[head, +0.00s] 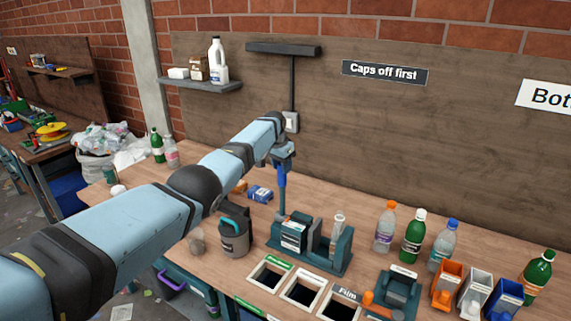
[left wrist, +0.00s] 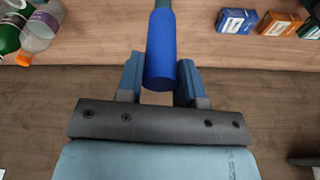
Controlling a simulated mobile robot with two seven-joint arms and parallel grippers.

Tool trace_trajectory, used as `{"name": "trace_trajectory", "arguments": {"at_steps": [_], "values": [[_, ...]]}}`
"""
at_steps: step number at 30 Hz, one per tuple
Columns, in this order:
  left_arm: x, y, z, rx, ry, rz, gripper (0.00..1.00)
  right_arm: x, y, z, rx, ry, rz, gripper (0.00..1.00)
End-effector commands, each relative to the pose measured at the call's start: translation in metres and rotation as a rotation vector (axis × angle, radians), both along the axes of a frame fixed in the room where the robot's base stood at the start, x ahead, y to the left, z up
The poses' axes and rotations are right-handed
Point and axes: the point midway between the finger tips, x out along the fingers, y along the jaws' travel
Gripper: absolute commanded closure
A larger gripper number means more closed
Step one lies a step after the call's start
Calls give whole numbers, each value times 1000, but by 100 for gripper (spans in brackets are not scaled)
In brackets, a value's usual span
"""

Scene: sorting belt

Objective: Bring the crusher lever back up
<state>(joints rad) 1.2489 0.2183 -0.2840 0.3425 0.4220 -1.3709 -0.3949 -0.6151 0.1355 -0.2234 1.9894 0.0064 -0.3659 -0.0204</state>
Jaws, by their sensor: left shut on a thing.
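The crusher (head: 310,258) is a teal device on the workbench, with a clear bottle (head: 338,222) standing in it. Its lever (head: 282,196) rises nearly upright from the left end and has a blue grip. My left gripper (head: 282,160) is at the top of the lever, shut on the blue grip. In the left wrist view the blue grip (left wrist: 165,62) lies between the two fingers of the left gripper (left wrist: 160,75), its rounded end toward the palm. My fingers partly cover the grip in the head view. My right gripper is not in view.
Several bottles (head: 412,240) stand right of the crusher. Bins (head: 302,292) are set into the bench in front. A grey pot (head: 234,236) stands under my left arm. Small boxes (head: 260,194) lie behind it. A shelf (head: 205,84) is on the wall.

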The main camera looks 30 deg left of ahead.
Motion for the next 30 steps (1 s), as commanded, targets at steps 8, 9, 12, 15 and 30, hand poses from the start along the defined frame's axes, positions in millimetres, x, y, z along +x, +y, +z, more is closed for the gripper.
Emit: {"name": "trace_trajectory", "arguments": {"at_steps": [8,9,12,15,30], "values": [[-3,0,-1,3,24,-1,100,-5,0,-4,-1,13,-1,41],[-3,0,0,3,24,-1,100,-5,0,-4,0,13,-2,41],[-2,0,0,2,23,-1,100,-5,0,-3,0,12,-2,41],[-2,0,0,2,22,-1,100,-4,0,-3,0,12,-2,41],[-3,1,1,2,25,-1,41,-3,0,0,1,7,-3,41]]}}
